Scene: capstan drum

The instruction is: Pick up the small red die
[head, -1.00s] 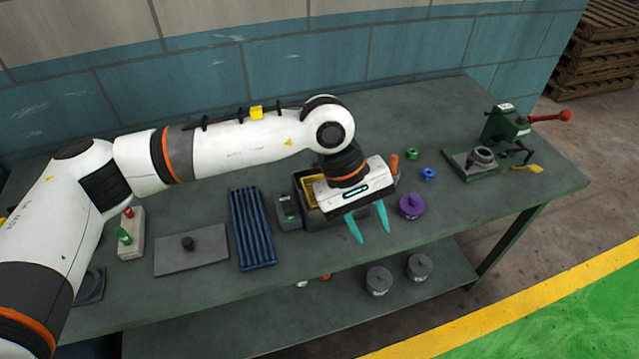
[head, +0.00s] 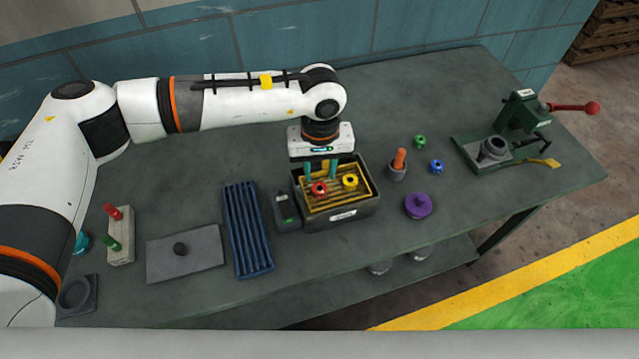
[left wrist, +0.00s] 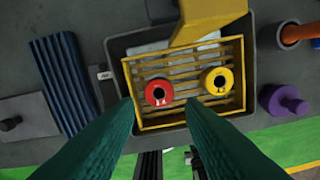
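The small red die (head: 319,188), a round ring with a dark centre hole, lies in a yellow slatted basket (head: 358,202) inside a dark grey tank (head: 369,211). A yellow die (head: 350,181) lies to its right in the same basket. In the left wrist view, the red die (left wrist: 158,93) shows a number mark, too small to read surely, and the yellow die (left wrist: 217,82) sits beside it. My left gripper (head: 321,173) points down over the basket. Its teal fingers are open and empty, on either side of the red die in the wrist view and apparently above it. My right gripper is not in view.
A pot with an orange handle (head: 399,160), a green die (head: 420,141), a blue die (head: 437,166) and a purple knobbed piece (head: 418,206) stand right of the tank. A small grey box (head: 286,210) and blue ribbed tray (head: 247,230) stand left. A green press (head: 520,130) is far right.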

